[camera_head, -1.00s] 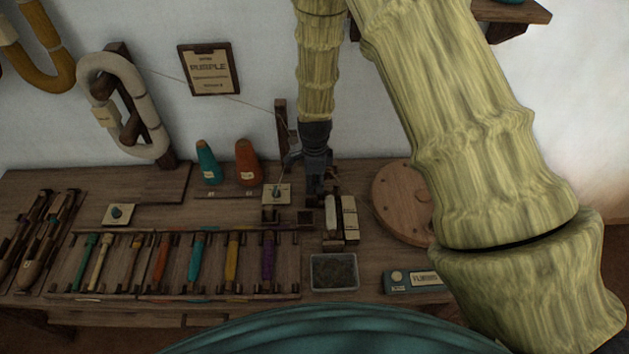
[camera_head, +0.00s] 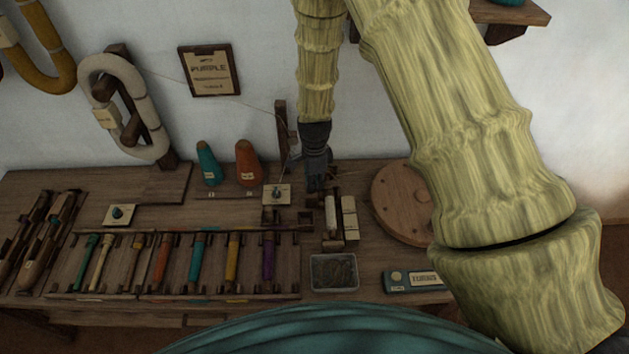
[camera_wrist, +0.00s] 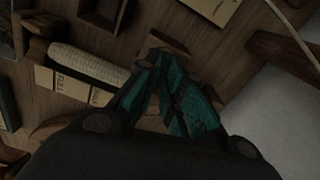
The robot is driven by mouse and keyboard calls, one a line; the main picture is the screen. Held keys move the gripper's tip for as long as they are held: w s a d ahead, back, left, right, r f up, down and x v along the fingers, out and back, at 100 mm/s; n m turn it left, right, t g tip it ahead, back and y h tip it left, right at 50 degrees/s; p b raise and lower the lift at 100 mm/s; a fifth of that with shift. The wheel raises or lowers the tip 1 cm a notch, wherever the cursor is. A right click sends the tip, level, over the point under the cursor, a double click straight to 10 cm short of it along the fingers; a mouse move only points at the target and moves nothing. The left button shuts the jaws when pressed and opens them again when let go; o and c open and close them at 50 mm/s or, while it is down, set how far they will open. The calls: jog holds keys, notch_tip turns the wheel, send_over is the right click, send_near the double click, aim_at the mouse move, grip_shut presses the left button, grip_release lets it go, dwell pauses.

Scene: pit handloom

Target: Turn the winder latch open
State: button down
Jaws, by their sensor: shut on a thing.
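My gripper (camera_head: 318,184) points down at the back of the bench, just behind the winder's white roller (camera_head: 331,214). In the wrist view my gripper (camera_wrist: 163,58) has its teal fingers brought together at their tips. A small brown wooden piece (camera_wrist: 158,41) shows at the tips, and it looks like the winder latch. The fingers are shut on it and hide most of it, so its angle is not clear. The white roller (camera_wrist: 88,63) lies left of the fingers, beside a cream labelled block (camera_wrist: 72,84).
A small switch plate (camera_head: 276,195) and two cones, teal (camera_head: 208,164) and orange (camera_head: 247,163), stand left of my gripper. A round wooden disc (camera_head: 402,204) lies right. A grey tray (camera_head: 334,272) and a rack of coloured bobbins (camera_head: 167,258) are in front.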

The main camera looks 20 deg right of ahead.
jog(key=n, duration=0.2)
jog(key=n+p, duration=0.1)
jog(key=n, duration=0.1)
jog(key=shift+w+n, duration=0.2)
jog(key=shift+n, duration=0.1)
jog(key=n, duration=0.3)
jog(key=shift+w+a+n, duration=0.1)
jog(key=shift+w+n, duration=0.05)
jog(key=shift+n, duration=0.15)
jog(key=n, duration=0.3)
jog(key=shift+w+a+n+p, duration=0.1)
jog(key=shift+n+p, duration=0.2)
jog(key=shift+p, duration=0.05)
jog(key=shift+w+a+n, duration=0.1)
jog(key=shift+a+n, duration=0.05)
jog(key=shift+n, duration=1.85)
jog(key=c, duration=1.5)
grip_release()
jog(key=shift+c, duration=0.2)
jog(key=shift+r, duration=0.1)
